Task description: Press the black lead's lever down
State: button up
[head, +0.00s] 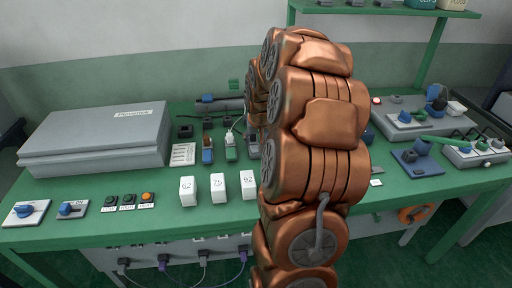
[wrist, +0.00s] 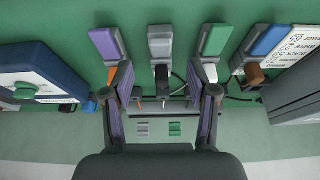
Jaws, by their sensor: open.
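A row of purple, grey, green and blue levers shows in the wrist view. The grey lever (wrist: 160,42) has a black piece (wrist: 162,78) at its near end, which looks like the black lead's end. My gripper (wrist: 164,84) is open and empty. Its fingers are spread to either side of this black piece, with the left finger near the purple lever (wrist: 105,43) and the right finger near the green lever (wrist: 214,40). Height above the lever cannot be told. In the head view my arm hides the gripper and partly covers the grey lever (head: 253,151).
The blue lever (wrist: 270,40) with a brown lead end (wrist: 254,74) stands beside a printed card (wrist: 296,46). A blue-and-white device (wrist: 38,75) is at the left. White numbered blocks (head: 188,191) stand along the front of the green table (head: 150,218).

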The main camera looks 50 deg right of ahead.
aim_at(256, 149)
jog(key=shift+p+x, duration=0.75)
jog(key=shift+x, duration=2.55)
jog(key=shift+a, duration=0.1)
grip_shut()
jog(key=shift+f+b, duration=0.1)
jog(key=shift+b, duration=0.2)
